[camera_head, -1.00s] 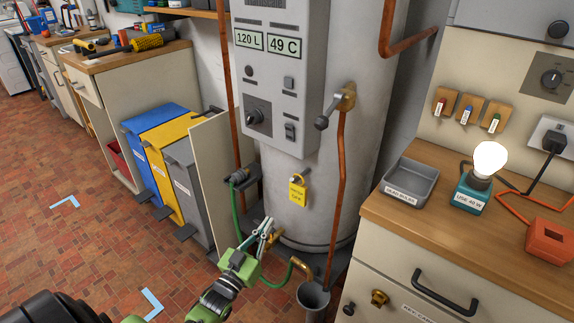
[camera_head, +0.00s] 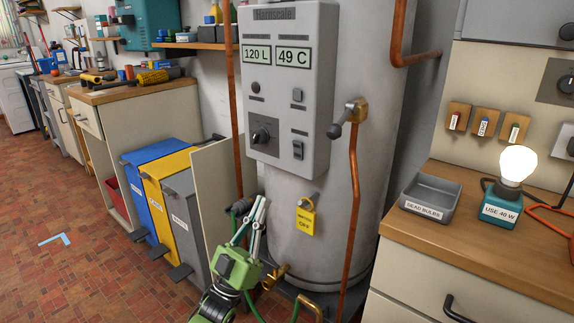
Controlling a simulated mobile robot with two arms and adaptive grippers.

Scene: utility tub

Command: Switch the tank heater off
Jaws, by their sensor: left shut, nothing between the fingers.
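The grey tank (camera_head: 350,120) carries a light grey control box (camera_head: 312,75). Its displays read 120 L (camera_head: 257,55) and 49 C (camera_head: 293,57). A dark rotary knob (camera_head: 262,135) sits at the lower left of the box. A small rocker switch (camera_head: 298,149) sits to its right, and another small switch (camera_head: 297,95) sits above. Their labels are too small to read. My green left gripper (camera_head: 259,202) points upward, fingers together and empty. In the picture it is below the control box and left of the yellow tag, apart from the controls. My right gripper is out of view.
A yellow tag (camera_head: 305,221) ending in OFF hangs on the tank. A lever valve (camera_head: 346,118) and copper pipe (camera_head: 354,210) stand right of the box. Blue, yellow and grey bins (camera_head: 186,222) stand left. A counter (camera_head: 480,246) holds a tray (camera_head: 430,198) and lit bulb (camera_head: 517,163).

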